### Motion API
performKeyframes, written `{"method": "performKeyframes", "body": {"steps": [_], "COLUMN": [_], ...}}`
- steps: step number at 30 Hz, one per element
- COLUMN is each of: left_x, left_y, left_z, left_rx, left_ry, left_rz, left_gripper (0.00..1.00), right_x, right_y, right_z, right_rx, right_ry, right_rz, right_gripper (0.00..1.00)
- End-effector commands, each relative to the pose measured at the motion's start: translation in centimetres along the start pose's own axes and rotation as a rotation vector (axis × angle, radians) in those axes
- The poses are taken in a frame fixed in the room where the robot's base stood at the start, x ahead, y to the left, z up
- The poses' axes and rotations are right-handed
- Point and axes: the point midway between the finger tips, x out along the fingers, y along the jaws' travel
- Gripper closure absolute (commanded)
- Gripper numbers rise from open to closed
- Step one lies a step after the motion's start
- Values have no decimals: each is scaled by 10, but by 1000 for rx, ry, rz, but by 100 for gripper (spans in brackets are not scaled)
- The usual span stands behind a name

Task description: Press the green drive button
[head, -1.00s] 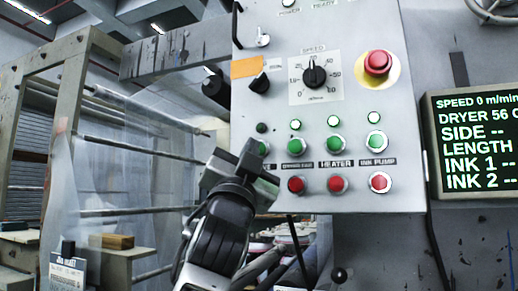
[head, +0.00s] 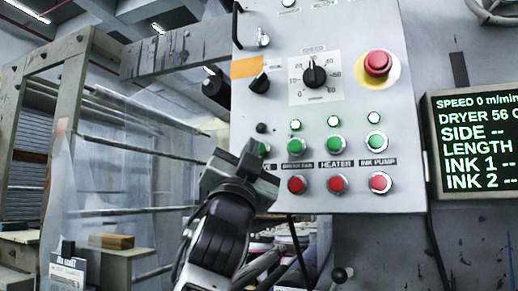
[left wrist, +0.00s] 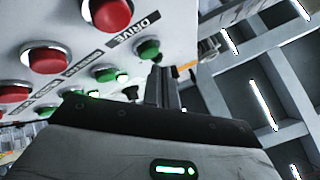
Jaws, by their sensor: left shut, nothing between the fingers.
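The green drive button (head: 263,149) is at the left end of the green row on the control panel. My left gripper partly covers it in the head view. In the left wrist view the green drive button (left wrist: 148,49) shows beside the DRIVE label (left wrist: 133,30). My left gripper (head: 251,149) is shut and empty, with its fingertips close to the button. In the left wrist view the fingers (left wrist: 161,72) end just beside and below the button; I cannot tell whether they touch it. The lamp (head: 261,128) above the button is dark.
Other green buttons (head: 296,145) with lit lamps and red buttons (head: 338,184) sit close by. A red emergency stop (head: 377,63) and a speed dial (head: 314,76) are higher up. The screen (head: 474,145) at right reads speed 0. Rollers and a frame stand at left.

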Motion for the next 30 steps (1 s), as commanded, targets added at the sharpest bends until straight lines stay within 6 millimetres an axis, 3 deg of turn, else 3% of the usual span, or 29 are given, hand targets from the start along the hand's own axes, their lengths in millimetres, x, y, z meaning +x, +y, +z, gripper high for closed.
{"method": "performKeyframes", "body": {"steps": [30], "left_x": [9], "left_y": [6], "left_z": [6], "left_rx": [-1], "left_ry": [-1], "left_rz": [-1], "left_gripper": [100], "right_x": [-2], "right_y": [1], "right_z": [-4], "right_rx": [-6], "right_ry": [3], "right_rz": [0], "right_gripper": [100]}}
